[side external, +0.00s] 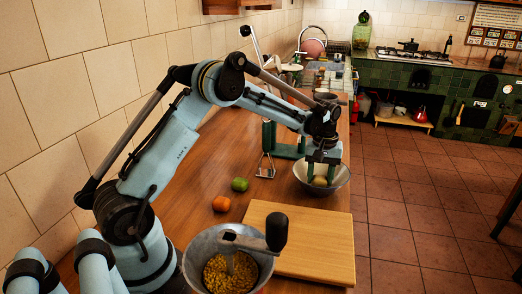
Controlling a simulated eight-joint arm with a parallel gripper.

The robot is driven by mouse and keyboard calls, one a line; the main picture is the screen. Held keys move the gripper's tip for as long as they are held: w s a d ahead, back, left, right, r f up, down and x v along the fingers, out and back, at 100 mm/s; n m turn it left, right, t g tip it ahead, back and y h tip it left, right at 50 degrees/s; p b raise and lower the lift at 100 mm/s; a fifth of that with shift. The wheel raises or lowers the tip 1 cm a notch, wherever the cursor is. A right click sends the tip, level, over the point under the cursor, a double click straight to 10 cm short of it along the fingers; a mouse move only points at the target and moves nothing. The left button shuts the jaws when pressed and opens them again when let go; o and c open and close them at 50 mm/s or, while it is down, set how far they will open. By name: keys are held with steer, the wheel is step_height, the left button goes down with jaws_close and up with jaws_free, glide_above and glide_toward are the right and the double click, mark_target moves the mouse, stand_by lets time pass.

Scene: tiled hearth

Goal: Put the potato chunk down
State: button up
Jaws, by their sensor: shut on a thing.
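My gripper (322,172) points down into a metal bowl (341,184) near the right edge of the wooden counter. It is shut on a pale yellowish potato chunk (320,181), which shows low between the fingertips, inside the bowl's rim. I cannot tell whether the chunk touches the bowl's bottom. The fingers hide part of the chunk and of the bowl's inside.
A wooden board (310,244) lies in front of the bowl. A grey hand-cranked pot (199,263) with yellow bits stands nearer. An orange fruit (221,204) and a green fruit (240,184) lie left of the board. A green-framed device (269,140) stands behind them.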

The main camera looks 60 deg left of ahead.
mark_target(320, 181)
steer(key=shift+f, duration=0.15)
steer(key=o, duration=0.8)
steer(key=shift+c, duration=0.2)
steer(key=s+d+r+m+t, duration=0.1)
steer(key=s+d+r, duration=0.1)
steer(key=r, duration=0.6)
steer(key=s+d+r+m+t, duration=0.1)
steer(key=s+d+r+m, duration=0.15)
steer(key=r, duration=0.55)
steer(key=s+d+f+m+t, duration=0.1)
steer(key=s+d+m+t, duration=0.1)
steer(key=s, duration=0.6)
steer(key=s+d+f+m+t, duration=0.2)
steer(key=s+d+m+t, duration=0.1)
steer(key=s, duration=0.5)
steer(key=shift+d+f+m, duration=0.15)
steer(key=shift+d+m, duration=0.1)
steer(key=shift+m, duration=0.4)
